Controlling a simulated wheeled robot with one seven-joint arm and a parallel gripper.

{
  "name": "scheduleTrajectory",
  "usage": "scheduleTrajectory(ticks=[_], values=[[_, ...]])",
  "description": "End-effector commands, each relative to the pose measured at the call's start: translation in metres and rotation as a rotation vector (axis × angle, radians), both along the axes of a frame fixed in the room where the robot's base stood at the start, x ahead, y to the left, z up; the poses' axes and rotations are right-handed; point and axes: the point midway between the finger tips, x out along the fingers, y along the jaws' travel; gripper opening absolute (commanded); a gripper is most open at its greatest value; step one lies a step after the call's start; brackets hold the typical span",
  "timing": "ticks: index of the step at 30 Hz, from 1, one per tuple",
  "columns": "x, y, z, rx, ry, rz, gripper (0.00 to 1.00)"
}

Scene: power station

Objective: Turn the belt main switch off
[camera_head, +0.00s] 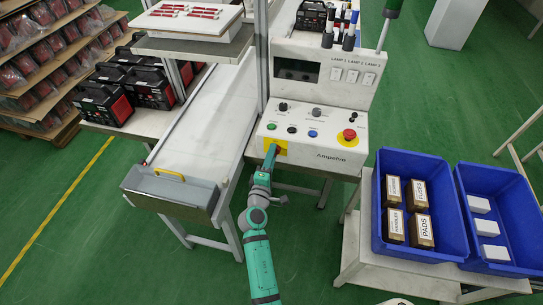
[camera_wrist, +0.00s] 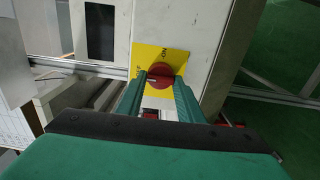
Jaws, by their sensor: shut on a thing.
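The belt main switch is a red rotary knob (camera_wrist: 160,74) on a yellow plate (camera_wrist: 173,56) with ON and OFF labels, on the console's front. In the wrist view, ON is at the plate's upper right and OFF at its left. A pale mark on the knob appears to lie toward the OFF side, but its exact angle is hard to read. My gripper (camera_wrist: 160,82) is shut on the knob, one finger on each side. In the head view my gripper (camera_head: 269,158) hides the knob, and the yellow plate (camera_head: 282,147) shows around it.
The white control console (camera_head: 330,155) has several buttons and a red emergency stop (camera_head: 349,135). The conveyor (camera_head: 195,130), with a grey end box (camera_head: 170,193), stands left of my arm. Blue bins (camera_head: 418,251) stand on a table at right. Green floor is open at front left.

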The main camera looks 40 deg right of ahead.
Motion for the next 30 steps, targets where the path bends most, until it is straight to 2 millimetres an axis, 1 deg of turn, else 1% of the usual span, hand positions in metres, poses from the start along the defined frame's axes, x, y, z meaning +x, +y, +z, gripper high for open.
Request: scheduleTrajectory(ticks=[10,11,12,13,23,26,30], values=[[-0.001,0.0,-0.002,0.0,0.005,-0.002,0.11],[-0.001,0.0,-0.002,0.0,0.005,-0.002,0.36],[-0.001,0.0,-0.002,0.0,0.005,-0.002,0.46],[-0.001,0.0,-0.002,0.0,0.005,-0.002,0.51],[-0.001,0.002,-0.001,-0.001,0.002,0.0,0.51],[-0.006,0.008,-0.002,0.0,0.004,0.001,0.51],[-0.021,0.024,-0.002,0.0,0.004,0.001,0.51]])
